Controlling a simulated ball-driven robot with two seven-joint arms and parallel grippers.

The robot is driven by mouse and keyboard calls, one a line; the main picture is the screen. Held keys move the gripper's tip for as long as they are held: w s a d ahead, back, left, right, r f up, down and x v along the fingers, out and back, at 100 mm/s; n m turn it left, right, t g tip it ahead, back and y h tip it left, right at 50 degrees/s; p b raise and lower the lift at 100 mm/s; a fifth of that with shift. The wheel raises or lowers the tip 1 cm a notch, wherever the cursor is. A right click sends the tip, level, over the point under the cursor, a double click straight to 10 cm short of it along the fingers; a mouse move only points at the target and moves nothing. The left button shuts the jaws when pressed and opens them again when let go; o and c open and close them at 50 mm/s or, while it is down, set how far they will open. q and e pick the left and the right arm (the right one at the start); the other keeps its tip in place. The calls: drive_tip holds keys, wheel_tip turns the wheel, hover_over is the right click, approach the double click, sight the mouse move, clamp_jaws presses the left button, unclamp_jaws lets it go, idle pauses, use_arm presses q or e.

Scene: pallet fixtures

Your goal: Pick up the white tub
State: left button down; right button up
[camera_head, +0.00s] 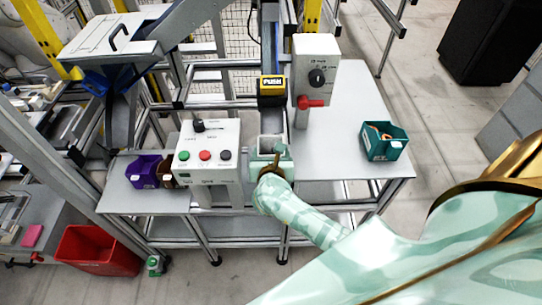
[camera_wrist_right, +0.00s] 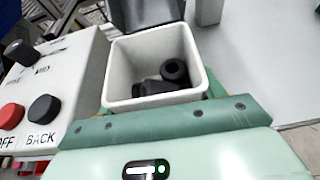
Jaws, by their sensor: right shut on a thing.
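The white tub (camera_head: 271,144) is a square, open-topped container beside the control box in the head view. In the right wrist view the tub (camera_wrist_right: 119,78) fills the middle and holds dark, round-ended parts (camera_wrist_right: 172,76). My right gripper (camera_head: 272,160) is at the tub's near side, shut on it. In the right wrist view the pale green gripper body (camera_wrist_right: 165,140) lies along the tub's near wall; the fingertips are hidden. I cannot tell whether the tub's base touches the table. My left gripper is not in view.
A white control box (camera_head: 209,150) with buttons stands close left of the tub. A post-mounted switch box (camera_head: 316,62) and a black-yellow unit (camera_head: 272,88) stand behind. Purple (camera_head: 143,171) and teal (camera_head: 384,141) bins sit left and right. The grey table (camera_head: 345,110) is clear between tub and teal bin.

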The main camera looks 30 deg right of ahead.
drive_tip(key=s+a+b, duration=0.1)
drive_tip(key=s+a, duration=0.8)
drive_tip(key=s, duration=0.6)
drive_tip(key=r+p, duration=0.2)
drive_tip(key=r, duration=0.1)
drive_tip(key=r+p, duration=0.2)
drive_tip(key=shift+s+a, duration=0.15)
drive_tip(key=shift+a, duration=0.1)
